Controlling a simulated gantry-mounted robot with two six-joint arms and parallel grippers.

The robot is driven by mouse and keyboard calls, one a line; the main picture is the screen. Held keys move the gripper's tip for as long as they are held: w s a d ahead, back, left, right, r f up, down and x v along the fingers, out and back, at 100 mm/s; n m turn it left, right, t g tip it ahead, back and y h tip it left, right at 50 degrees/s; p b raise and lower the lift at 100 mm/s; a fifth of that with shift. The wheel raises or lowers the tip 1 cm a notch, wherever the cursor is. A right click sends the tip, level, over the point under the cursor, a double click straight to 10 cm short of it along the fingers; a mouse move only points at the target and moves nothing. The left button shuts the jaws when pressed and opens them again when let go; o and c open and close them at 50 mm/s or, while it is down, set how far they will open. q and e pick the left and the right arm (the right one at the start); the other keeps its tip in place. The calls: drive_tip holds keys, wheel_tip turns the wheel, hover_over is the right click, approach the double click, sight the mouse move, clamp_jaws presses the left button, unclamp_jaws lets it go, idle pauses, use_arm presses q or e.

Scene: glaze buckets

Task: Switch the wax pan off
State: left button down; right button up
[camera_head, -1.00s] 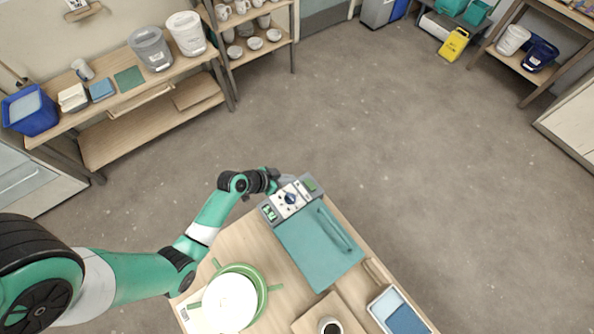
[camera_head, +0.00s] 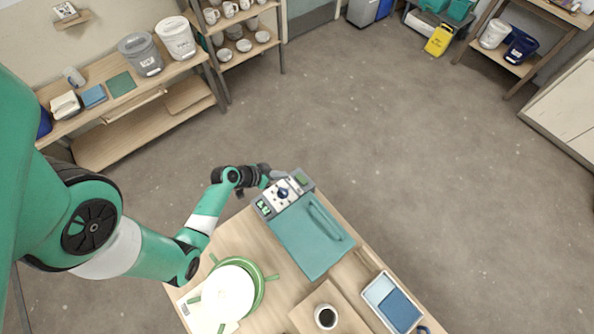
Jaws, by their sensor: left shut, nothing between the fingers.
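The wax pan (camera_head: 311,237) is a flat teal unit with a lid and handle on the wooden table. Its grey control panel (camera_head: 296,184) at the far end has a dark blue dial (camera_head: 283,193), a small green display (camera_head: 263,207) and a green part (camera_head: 302,179). My left gripper (camera_head: 278,175) is at the panel's far edge, close to the dial. It is shut and empty; whether it touches the panel I cannot tell. My right gripper is not in view.
Shelves with grey and white buckets (camera_head: 141,54) stand at the back left. The floor right of the table is clear.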

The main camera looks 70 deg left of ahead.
use_arm(q)
drive_tip(key=b, duration=0.7)
approach(305, 179)
drive_tip(key=shift+w+a+r, duration=0.15)
drive_tip(key=shift+w+r, duration=0.1)
drive_tip(key=shift+w, duration=0.35)
drive_tip(key=shift+w+a+r, duration=0.1)
drive_tip(key=shift+w+r, duration=0.15)
drive_tip(key=shift+w, duration=0.35)
drive_tip(key=x, duration=0.3)
drive_tip(key=shift+d+f+b, duration=0.15)
drive_tip(key=shift+f+b, duration=0.15)
drive_tip(key=shift+f, duration=0.4)
drive_tip(key=shift+d+f+b, duration=0.15)
drive_tip(key=shift+f+b, duration=0.1)
drive_tip(key=shift+f, duration=0.5)
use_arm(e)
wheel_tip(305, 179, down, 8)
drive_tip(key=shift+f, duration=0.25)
use_arm(q)
drive_tip(key=shift+s+a, duration=0.1)
drive_tip(key=shift+s, duration=0.05)
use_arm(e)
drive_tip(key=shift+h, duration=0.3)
